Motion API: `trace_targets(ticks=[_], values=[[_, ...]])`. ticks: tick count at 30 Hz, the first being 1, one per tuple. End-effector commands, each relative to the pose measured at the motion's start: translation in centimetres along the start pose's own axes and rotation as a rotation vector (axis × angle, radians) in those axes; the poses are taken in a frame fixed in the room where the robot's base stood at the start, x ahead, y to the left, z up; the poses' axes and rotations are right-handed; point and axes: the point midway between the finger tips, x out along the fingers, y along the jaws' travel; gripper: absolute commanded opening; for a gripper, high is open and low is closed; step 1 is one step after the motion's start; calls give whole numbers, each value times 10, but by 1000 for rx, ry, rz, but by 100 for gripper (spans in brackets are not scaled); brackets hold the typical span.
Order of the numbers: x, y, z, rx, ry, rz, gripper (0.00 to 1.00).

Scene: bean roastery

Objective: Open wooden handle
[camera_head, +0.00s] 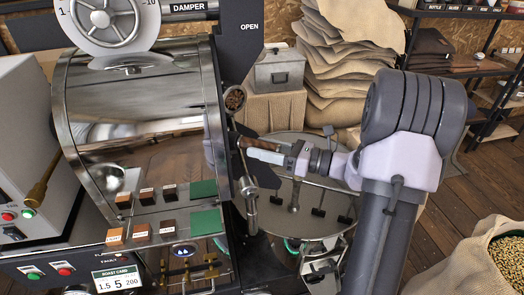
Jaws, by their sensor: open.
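The brown wooden handle (257,142) shows beside the front of the shiny roaster drum (135,115), near the middle of the view. My gripper (254,149) comes in from the right and points left, with its fingertips at the handle. Its pale near finger lies just below the handle in the picture. The far finger is hard to make out. The jaws are open; I cannot tell whether they touch the handle. The handle's left end and its mount are partly hidden by the fingers and the roaster's dark front plate.
A black plate marked OPEN (237,40) rises above. A round scoop of beans (234,98) sticks out just above my gripper. The round cooling tray (300,215) lies below my wrist. Stacked sacks (345,60) stand behind, and a bean sack (475,265) is at lower right.

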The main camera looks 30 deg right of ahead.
Motion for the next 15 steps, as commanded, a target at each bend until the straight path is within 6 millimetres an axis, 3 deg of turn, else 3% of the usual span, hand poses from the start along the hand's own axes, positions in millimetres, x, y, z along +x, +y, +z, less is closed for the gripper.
trace_targets(ticks=[8, 15], values=[[3, 0, 0, 0, 0, 0, 51], [2, 0, 0, 0, 0, 0, 6]])
